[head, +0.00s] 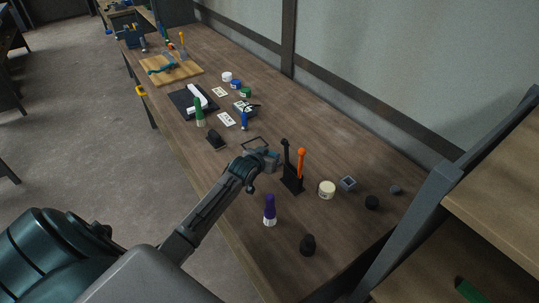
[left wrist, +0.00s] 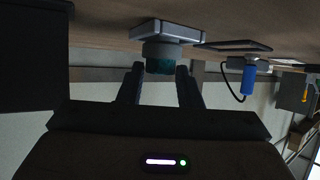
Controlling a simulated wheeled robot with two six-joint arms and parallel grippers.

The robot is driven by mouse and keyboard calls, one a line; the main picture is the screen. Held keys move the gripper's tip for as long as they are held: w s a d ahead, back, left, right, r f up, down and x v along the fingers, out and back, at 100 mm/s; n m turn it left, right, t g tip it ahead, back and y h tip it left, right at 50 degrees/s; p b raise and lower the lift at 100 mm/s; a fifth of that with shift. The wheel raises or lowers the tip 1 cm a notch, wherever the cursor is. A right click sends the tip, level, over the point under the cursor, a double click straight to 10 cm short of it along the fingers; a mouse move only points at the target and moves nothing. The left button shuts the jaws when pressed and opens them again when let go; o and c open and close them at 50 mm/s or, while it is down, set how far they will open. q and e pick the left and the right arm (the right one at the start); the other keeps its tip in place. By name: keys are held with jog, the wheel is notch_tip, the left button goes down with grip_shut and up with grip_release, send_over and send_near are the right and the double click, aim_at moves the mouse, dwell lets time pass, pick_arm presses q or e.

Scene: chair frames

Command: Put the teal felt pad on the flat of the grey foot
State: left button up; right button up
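The grey foot (left wrist: 168,32) is in the left wrist view, where the table shows at the top. It is a pale square plate with a round grey stub towards my gripper. In the head view my left gripper (head: 262,160) is low over the middle of the table and partly hides the foot. My left gripper shows from behind in the wrist view (left wrist: 160,75). My right gripper is not in view.
A black stand with an orange-handled tool (head: 301,165) is close on the right of my gripper. A purple bottle (head: 269,211) is nearer the front edge. A black frame (head: 254,144) lies just behind. A cream jar (head: 327,190) and small blocks are further right.

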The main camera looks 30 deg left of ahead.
pick_arm(q)
jog(key=shift+o, duration=1.3)
jog(key=shift+r, duration=0.2)
jog(key=shift+s, duration=0.35)
jog(key=b+v, duration=0.2)
jog(key=v, duration=0.9)
jog(key=shift+r, duration=0.15)
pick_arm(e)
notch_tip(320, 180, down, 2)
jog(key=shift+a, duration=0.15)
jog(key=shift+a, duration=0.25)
